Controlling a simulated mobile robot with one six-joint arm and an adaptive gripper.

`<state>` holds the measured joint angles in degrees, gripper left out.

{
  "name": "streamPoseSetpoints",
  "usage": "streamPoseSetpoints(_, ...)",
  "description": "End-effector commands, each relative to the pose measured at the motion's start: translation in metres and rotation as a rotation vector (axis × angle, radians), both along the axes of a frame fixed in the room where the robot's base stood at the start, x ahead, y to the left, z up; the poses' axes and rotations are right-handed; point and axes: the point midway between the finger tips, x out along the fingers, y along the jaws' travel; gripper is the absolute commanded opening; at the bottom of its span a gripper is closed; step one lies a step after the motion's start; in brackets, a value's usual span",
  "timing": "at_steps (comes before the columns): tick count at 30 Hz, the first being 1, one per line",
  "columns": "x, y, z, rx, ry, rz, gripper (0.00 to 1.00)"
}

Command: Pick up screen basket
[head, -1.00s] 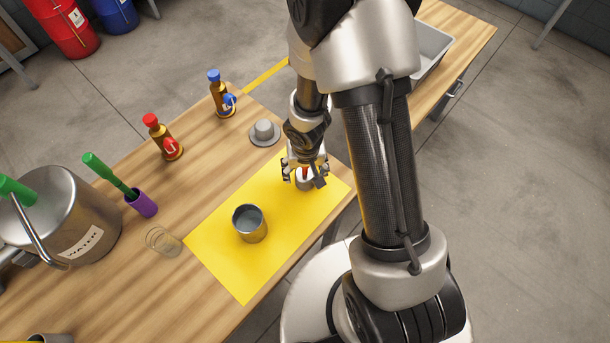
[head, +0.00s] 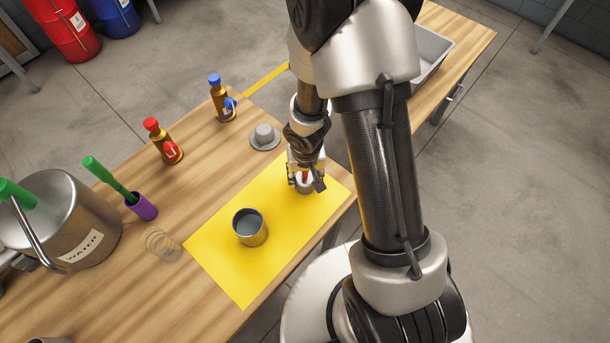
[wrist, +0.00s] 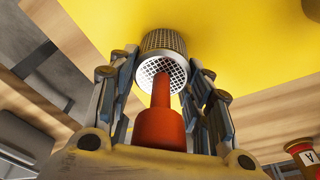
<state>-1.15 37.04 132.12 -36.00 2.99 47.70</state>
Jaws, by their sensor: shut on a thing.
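The screen basket (wrist: 165,50) is a small grey mesh cylinder with a white rim in the wrist view. A red stem (wrist: 160,120) stands up from its mesh end, between my fingers. In the head view the basket (head: 304,187) is at the right part of the yellow mat (head: 215,265), largely covered by my gripper (head: 305,180). My gripper, also in the wrist view (wrist: 168,68), is shut on the basket, with a finger at each side. The basket appears to rest on the mat; its lower contact is hidden.
A metal cup (head: 250,227) stands on the mat, left of my gripper. A grey flanged piece (head: 265,137) lies behind the mat. Blue-capped (head: 222,100) and red-capped bottles (head: 163,142), a wire coil (head: 162,243), a purple holder (head: 142,207) and a water pot (head: 75,215) stand left.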

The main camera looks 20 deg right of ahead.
Motion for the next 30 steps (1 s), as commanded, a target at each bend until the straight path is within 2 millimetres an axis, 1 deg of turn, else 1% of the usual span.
streamPoseSetpoints(5,0.000,0.000,0.008,0.000,0.000,-0.001,0.20)
streamPoseSetpoints(8,0.000,0.000,0.017,0.000,-0.001,0.000,0.20)
streamPoseSetpoints(11,0.000,0.000,0.031,0.000,-0.001,-0.001,0.20)
streamPoseSetpoints(17,0.000,0.000,0.070,0.000,-0.001,-0.002,0.20)
streamPoseSetpoints(24,0.000,0.000,0.127,0.000,-0.001,-0.001,0.20)
streamPoseSetpoints(30,0.001,0.000,0.168,0.000,-0.002,-0.001,0.20)
